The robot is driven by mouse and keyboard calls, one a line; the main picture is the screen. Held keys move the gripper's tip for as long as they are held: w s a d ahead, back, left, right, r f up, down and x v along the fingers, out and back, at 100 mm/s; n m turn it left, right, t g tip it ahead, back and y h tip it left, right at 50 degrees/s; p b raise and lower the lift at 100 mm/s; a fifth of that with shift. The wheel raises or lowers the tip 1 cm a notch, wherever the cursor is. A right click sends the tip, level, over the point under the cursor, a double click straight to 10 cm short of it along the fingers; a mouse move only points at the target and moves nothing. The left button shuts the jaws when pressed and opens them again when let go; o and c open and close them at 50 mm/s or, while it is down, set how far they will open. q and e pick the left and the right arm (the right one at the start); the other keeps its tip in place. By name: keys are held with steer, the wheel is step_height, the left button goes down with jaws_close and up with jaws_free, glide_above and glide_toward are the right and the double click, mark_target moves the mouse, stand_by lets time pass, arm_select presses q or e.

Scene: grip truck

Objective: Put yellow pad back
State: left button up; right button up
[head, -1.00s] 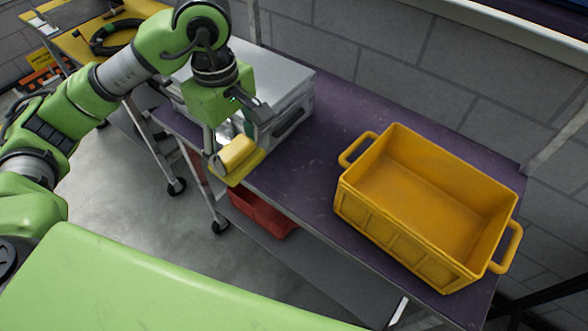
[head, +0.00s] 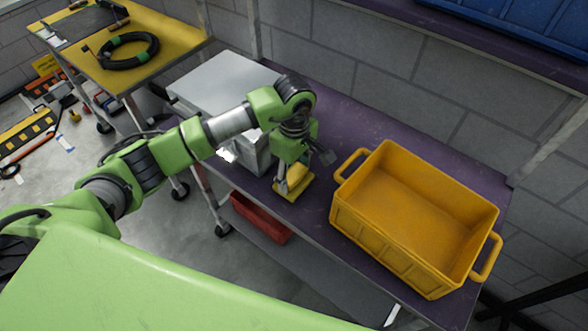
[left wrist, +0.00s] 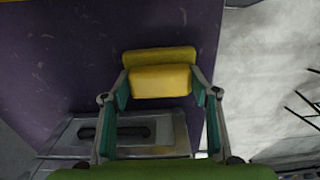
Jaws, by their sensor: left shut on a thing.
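The yellow pad (head: 297,184) is held in my left gripper (head: 290,180), low over the purple table between the grey metal case and the yellow crate. In the left wrist view the pad (left wrist: 160,80) shows a thick block on a wider flat plate. The fingers of my left gripper (left wrist: 163,98) press on the block's two sides. Whether the pad touches the table is hard to tell. My right gripper is not in view.
An empty yellow crate (head: 385,152) stands on the purple table (head: 340,113), right of my left gripper. The grey case (head: 222,80) stands left of it. A red bin (head: 262,216) is on the lower shelf. Bare table lies behind the gripper.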

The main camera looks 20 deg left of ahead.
arm_select(q)
steer(key=shift+f, duration=0.2)
steer(key=shift+f+b, duration=0.25)
steer(key=shift+b, duration=0.05)
steer(key=o, duration=1)
steer(key=shift+r, duration=0.1)
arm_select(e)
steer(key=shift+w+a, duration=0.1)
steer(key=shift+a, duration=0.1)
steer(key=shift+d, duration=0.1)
